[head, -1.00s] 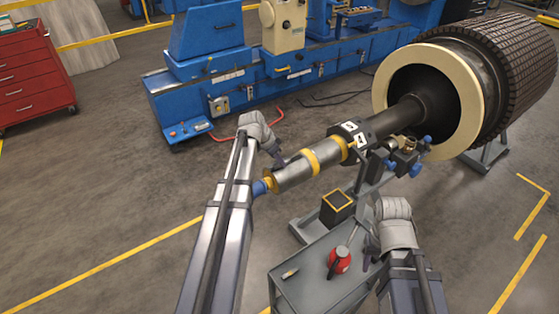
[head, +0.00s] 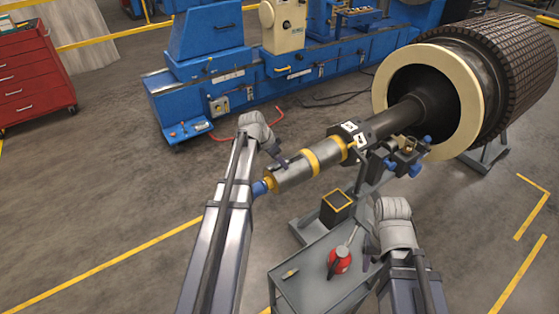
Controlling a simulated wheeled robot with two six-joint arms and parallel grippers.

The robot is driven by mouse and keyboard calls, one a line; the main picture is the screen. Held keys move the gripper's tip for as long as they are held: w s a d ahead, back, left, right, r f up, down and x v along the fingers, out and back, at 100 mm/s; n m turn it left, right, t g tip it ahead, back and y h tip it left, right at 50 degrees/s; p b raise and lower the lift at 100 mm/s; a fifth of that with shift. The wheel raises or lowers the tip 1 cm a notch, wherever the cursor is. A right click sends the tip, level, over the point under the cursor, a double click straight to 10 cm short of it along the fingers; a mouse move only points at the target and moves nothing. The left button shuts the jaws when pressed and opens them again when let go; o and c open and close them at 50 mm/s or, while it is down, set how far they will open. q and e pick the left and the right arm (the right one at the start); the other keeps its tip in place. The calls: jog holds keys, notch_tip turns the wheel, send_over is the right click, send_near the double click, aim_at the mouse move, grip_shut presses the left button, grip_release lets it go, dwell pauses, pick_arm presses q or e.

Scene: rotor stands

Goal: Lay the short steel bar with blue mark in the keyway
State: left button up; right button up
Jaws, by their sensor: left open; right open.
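The rotor shaft (head: 290,173) lies tilted across the middle, its near end silver with a yellow band. A blue tip (head: 260,188) shows at its near end, partly beside my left arm. I cannot make out the keyway at this size. My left gripper (head: 284,163) is open, at the upper side of the shaft's near end; whether it touches cannot be told. My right gripper (head: 370,258) is open, over the right side of the grey cart (head: 312,290). A small yellow and dark piece (head: 290,273) lies on the cart. I cannot pick out a short steel bar with a blue mark.
A red container (head: 339,262) stands on the cart, left of my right gripper. A dark open box with a yellow rim (head: 336,208) is behind it. The large rotor body (head: 505,70) fills the upper right. A blue machine (head: 220,85) stands behind.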

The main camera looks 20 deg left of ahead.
pick_arm(q)
jog(key=shift+o, duration=0.2)
jog(key=o, duration=0.5)
dwell(0.5)
notch_tip(320, 180, up, 7)
jog(key=p, duration=0.7)
jog(key=shift+r, duration=0.1)
dwell(0.3)
